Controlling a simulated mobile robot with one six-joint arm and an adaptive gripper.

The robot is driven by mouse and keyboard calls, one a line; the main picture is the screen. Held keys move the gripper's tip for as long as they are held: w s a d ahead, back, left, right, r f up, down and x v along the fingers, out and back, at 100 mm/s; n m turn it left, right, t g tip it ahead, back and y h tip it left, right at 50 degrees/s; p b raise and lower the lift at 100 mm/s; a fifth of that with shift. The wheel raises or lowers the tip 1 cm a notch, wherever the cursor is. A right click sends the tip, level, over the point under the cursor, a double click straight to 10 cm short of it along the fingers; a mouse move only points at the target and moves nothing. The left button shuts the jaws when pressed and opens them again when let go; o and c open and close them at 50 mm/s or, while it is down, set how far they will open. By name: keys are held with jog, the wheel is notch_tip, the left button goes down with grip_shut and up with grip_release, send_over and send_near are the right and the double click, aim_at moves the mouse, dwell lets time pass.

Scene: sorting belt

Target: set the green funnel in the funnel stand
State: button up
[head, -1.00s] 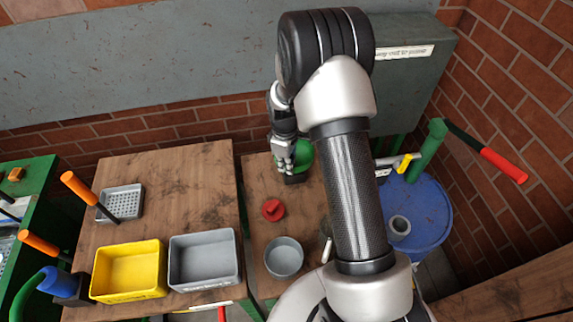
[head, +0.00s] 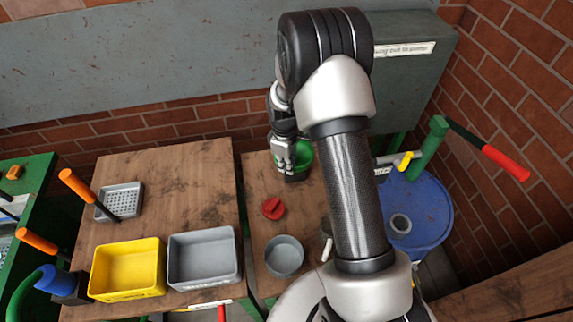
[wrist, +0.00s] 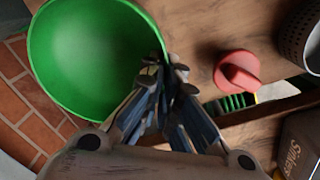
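The green funnel (head: 305,156) is at the back of the right wooden table in the head view, partly hidden by my gripper (head: 287,167). In the wrist view the green funnel (wrist: 90,55) fills the upper left, its wide mouth facing the camera. The fingertips of my gripper (wrist: 165,68) are close together at the right edge of its rim and appear closed on it. A small dark block shows just below the gripper in the head view; I cannot tell whether it is the funnel stand. The funnel's spout is hidden.
A red knobbed part (head: 273,208) and a grey round container (head: 284,256) stand nearer on the same table. Yellow (head: 128,292) and grey (head: 203,281) bins are on the left table. A blue drum (head: 432,215) is at right; a brick wall is behind.

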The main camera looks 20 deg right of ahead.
jog(key=o, duration=0.6)
jog(key=shift+c, duration=0.5)
jog(key=c, duration=0.3)
jog(key=shift+c, duration=0.2)
jog(key=shift+r, duration=0.1)
jog(key=shift+r+p, duration=2.75)
jog(key=shift+r, duration=1.2)
